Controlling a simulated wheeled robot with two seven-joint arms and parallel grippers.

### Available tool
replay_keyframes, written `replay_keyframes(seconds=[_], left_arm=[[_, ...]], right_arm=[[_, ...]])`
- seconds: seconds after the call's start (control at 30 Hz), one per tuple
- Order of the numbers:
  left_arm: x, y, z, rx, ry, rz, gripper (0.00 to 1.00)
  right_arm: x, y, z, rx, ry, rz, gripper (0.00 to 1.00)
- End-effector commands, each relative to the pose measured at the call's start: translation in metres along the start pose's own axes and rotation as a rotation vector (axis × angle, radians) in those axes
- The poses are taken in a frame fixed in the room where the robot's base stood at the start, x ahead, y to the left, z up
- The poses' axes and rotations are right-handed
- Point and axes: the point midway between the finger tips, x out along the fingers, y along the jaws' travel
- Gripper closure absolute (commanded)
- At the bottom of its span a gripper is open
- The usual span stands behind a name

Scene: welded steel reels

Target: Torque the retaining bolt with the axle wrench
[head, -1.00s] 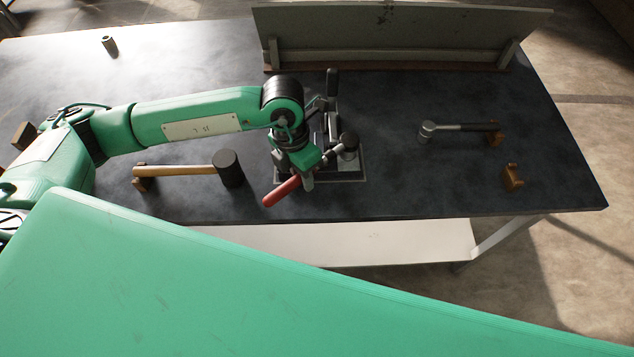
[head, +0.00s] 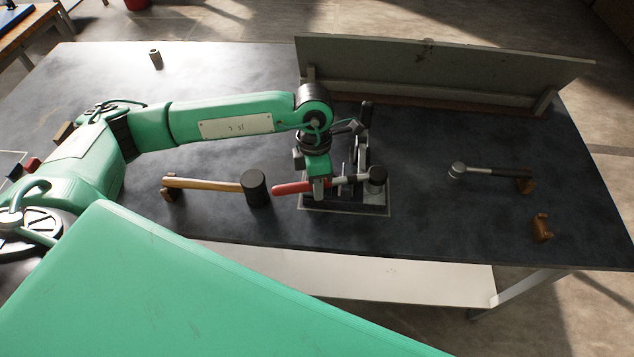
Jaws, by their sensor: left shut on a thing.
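My left gripper (head: 319,189) is shut on the red-handled axle wrench (head: 289,188) above the fixture. The wrench lies nearly level across the picture, with its red grip to the left and its dark round head (head: 377,174) to the right. The head is over the right part of a dark clamp fixture (head: 347,207) on a light-edged base plate. The retaining bolt cannot be made out; the wrench head and gripper cover that area, so I cannot tell whether the head is seated. My right gripper is not in view.
A mallet (head: 255,188) with a wooden handle lies left of the fixture. A ratchet-like tool (head: 490,171) rests on a brown holder to the right, near an empty brown holder (head: 541,228). A small dark cylinder (head: 155,59) stands at the back left. A grey panel (head: 440,65) borders the back.

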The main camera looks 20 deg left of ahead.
Motion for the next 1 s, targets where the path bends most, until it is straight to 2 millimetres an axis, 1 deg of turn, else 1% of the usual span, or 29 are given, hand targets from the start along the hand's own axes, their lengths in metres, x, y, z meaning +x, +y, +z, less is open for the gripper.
replay_keyframes(seconds=[0.17,0.57,1.0], left_arm=[[-0.006,0.000,0.001,0.001,-0.006,0.003,1.00],[-0.010,-0.001,0.001,0.001,-0.006,0.003,1.00],[-0.034,-0.006,0.001,0.001,-0.007,0.003,1.00]], right_arm=[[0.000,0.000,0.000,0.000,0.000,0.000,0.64],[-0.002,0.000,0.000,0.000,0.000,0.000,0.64],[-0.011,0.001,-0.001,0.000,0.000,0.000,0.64]])
